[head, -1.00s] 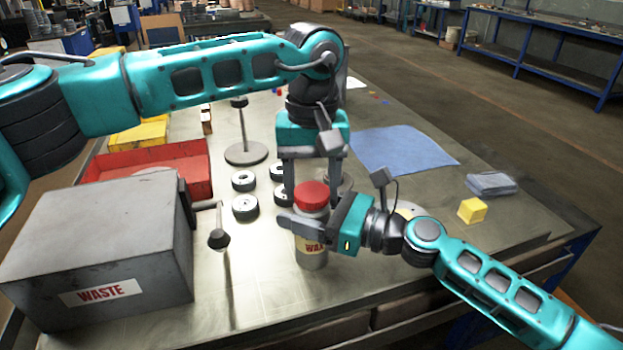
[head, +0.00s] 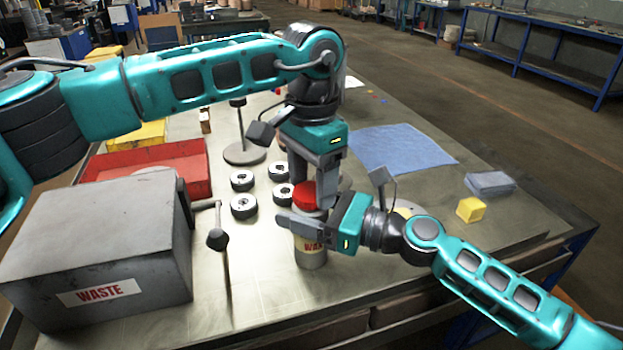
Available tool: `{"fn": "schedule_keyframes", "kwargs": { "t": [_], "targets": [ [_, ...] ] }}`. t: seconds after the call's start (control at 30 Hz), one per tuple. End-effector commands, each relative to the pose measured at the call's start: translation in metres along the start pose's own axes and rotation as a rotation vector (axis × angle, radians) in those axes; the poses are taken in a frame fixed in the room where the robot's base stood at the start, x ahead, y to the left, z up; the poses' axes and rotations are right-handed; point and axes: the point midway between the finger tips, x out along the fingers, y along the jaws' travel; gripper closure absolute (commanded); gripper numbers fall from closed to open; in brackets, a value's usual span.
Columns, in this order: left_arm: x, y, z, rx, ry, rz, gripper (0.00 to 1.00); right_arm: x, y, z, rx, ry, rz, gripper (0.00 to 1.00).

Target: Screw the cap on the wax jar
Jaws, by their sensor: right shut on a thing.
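The wax jar (head: 311,255) stands upright on the table, a pale jar with a partly hidden label in red letters. The red cap (head: 305,196) sits on its top; I cannot tell how tightly. My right gripper (head: 297,226) comes in from the right and is shut around the jar's upper part, just below the cap. My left gripper (head: 313,190) points down from above at the cap. One finger covers the cap's right edge and the other is behind its left side. I cannot tell whether these fingers touch the cap.
A grey waste box (head: 95,250) with a lever beside it stands at left. Several flap discs (head: 243,206) lie left of the jar, near a round stand (head: 245,155). A red bin (head: 150,165), blue cloth (head: 400,150) and yellow block (head: 471,210) lie around.

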Motion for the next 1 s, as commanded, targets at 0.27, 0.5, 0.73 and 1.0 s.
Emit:
{"fn": "schedule_keyframes", "kwargs": {
  "t": [0.27, 0.5, 0.73, 1.0],
  "targets": [
    [0.000, 0.000, 0.000, -0.001, 0.000, 0.000, 0.16, 0.000, 0.000, -0.001, 0.001, 0.001, -0.001, 1.00],
    [-0.002, 0.000, 0.000, -0.002, 0.000, -0.001, 0.16, 0.000, 0.000, -0.001, 0.001, 0.001, 0.000, 1.00],
    [-0.029, 0.000, -0.001, -0.003, 0.002, -0.002, 0.16, 0.000, 0.000, -0.001, 0.001, 0.001, 0.000, 1.00],
    [-0.045, 0.000, 0.000, -0.002, -0.001, 0.000, 0.16, 0.000, 0.000, -0.001, 0.001, 0.001, 0.000, 1.00]
  ]
}}
